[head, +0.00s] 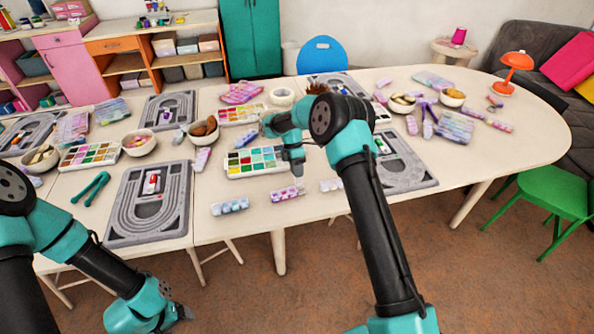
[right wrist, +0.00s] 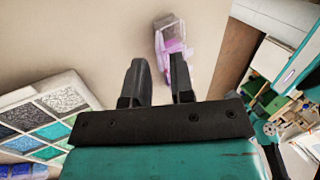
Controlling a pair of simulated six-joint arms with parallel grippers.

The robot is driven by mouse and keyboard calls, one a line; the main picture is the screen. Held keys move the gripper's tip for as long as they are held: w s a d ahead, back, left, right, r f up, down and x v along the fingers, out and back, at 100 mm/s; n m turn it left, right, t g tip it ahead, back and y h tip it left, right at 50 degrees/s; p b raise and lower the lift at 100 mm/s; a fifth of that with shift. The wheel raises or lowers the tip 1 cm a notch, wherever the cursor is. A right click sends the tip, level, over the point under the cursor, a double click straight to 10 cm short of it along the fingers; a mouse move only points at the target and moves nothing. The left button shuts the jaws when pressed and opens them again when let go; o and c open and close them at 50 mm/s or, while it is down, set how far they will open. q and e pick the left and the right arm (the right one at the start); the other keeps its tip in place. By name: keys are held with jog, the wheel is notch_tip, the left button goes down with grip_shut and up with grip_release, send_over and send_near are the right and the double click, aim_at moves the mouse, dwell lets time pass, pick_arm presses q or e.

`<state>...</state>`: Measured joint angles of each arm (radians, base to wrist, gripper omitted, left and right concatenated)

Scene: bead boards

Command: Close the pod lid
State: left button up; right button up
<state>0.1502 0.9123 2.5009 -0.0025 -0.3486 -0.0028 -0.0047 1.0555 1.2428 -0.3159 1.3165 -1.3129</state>
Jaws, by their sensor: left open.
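A small pink pod (head: 286,194) lies on the table's front part, just below my right gripper in the head view. In the right wrist view the pod (right wrist: 173,42) shows pink contents and a clear part that looks like a raised lid, but I cannot tell its exact angle. My right gripper (head: 297,171) points down over the table, its fingers (right wrist: 158,78) apart with nothing between them. One finger overlaps the pod's near end in that view; contact cannot be told. My left gripper (head: 182,314) is low at the bottom left, off the table, open and away from the pod.
A blue pod row (head: 230,206) lies left of the pink pod, and another pod (head: 331,185) lies right of it. A paint-like bead palette (head: 255,162) sits behind. Grey bead boards (head: 150,203) flank the area. The table's front edge is close.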

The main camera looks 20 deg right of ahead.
aim_at(299, 184)
grip_shut()
jog(key=shift+s+r, duration=0.1)
jog(key=shift+s, duration=0.05)
jog(key=shift+s+r+t, duration=0.15)
jog(key=shift+s+t, duration=0.2)
jog(key=shift+t, duration=0.35)
jog(key=shift+s+r+t, duration=0.1)
jog(key=shift+s+t, duration=0.2)
jog(key=shift+t, duration=0.4)
jog(key=shift+s+t, duration=0.4)
jog(key=shift+t, duration=0.4)
jog(key=shift+s+t, duration=0.4)
jog(key=shift+t, duration=0.4)
jog(key=shift+s+t, duration=0.25)
jog(key=shift+t, duration=0.35)
jog(key=shift+o, duration=0.7)
grip_release()
